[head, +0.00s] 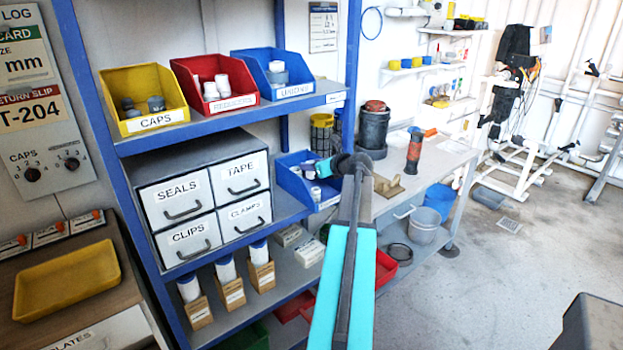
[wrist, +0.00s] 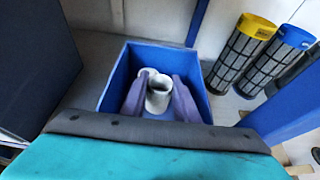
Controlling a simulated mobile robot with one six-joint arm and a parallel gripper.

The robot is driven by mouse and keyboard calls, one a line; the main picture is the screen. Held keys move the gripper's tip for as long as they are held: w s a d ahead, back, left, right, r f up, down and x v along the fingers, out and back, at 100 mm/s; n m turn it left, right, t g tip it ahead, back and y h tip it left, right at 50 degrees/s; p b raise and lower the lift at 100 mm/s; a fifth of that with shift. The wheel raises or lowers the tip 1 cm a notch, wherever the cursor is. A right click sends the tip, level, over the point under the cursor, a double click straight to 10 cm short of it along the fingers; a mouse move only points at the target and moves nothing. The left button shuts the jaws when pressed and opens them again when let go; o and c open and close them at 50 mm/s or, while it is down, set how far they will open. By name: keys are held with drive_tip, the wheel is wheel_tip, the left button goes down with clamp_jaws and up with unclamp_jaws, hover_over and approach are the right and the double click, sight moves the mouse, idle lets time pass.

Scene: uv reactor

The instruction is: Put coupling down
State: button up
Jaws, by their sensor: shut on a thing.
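The white coupling (wrist: 158,98) is a short open ring between the two purple-grey fingers of my gripper (wrist: 160,97) in the wrist view. My gripper is shut on it. Both are over or inside a blue bin (wrist: 117,75); how far the coupling is above the bin floor I cannot tell. Another white piece (wrist: 147,76) shows just behind it, partly hidden. In the head view the blue bin (head: 291,184) sits on the middle shelf, right of the grey drawers, with my wrist at its right side. The fingertips are hard to make out there.
A yellow CAPS bin (head: 112,86), a red bin (head: 187,89) and a blue bin (head: 250,68) stand on the shelf above. The drawer cabinet (head: 180,180) is left of the lower bin. A blue rack post (wrist: 196,22) and two filter cartridges (wrist: 240,52) are close by.

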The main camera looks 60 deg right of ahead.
sight(311, 178)
drive_tip(key=shift+f, duration=0.8)
drive_tip(key=shift+f, duration=0.15)
drive_tip(key=shift+f, duration=1.75)
drive_tip(key=shift+f, duration=0.1)
drive_tip(key=o, duration=1)
drive_tip(key=b+v, duration=0.1)
drive_tip(key=v, duration=1.1)
